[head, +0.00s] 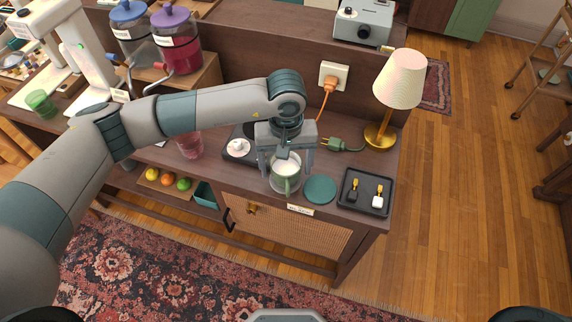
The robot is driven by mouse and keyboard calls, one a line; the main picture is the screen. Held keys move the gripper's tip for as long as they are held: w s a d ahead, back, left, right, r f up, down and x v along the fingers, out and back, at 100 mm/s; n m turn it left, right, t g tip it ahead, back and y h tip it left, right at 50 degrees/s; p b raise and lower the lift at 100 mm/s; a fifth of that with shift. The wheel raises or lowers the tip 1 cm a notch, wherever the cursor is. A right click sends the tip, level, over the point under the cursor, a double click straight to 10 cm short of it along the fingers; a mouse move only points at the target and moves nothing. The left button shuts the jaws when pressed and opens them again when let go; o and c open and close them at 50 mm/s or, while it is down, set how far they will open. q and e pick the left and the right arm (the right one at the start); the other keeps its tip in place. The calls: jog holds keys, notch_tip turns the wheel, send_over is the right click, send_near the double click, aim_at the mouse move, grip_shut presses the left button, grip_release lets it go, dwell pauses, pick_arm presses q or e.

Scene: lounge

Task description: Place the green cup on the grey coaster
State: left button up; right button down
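A green cup (285,184) with white contents stands upright near the front edge of the wooden cabinet top. My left gripper (289,168) points down over it, with its fingers spread on either side of the cup. A small gap seems to show at the right finger. A greyish rim (272,187) shows around the cup's base, mostly hidden by the cup. A flat round dark-teal coaster (320,189) lies bare just right of the cup. I see no clearly grey bare coaster. My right gripper is out of view.
A black tray (346,202) with small tools lies right of the coaster. A lamp (399,82), a green plug (336,144) and a wall socket (334,76) stand behind. A reddish glass (190,145) is to the left. Another green glass (41,104) stands far left.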

pick_arm(q)
jog(key=shift+r, duration=0.1)
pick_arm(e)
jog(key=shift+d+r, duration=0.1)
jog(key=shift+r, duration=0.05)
pick_arm(q)
jog(key=shift+r+p, duration=0.15)
jog(key=shift+p, duration=0.2)
jog(key=shift+r+b, duration=0.2)
jog(key=shift+b, duration=0.2)
notch_tip(320, 180, up, 11)
jog(key=b, duration=0.4)
jog(key=shift+r+b, duration=0.2)
jog(key=shift+b, duration=0.1)
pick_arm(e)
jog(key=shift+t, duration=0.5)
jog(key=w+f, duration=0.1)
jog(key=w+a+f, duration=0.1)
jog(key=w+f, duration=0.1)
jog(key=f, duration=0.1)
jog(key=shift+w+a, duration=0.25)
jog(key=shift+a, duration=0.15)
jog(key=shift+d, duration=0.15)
pick_arm(q)
jog(key=shift+s, duration=0.1)
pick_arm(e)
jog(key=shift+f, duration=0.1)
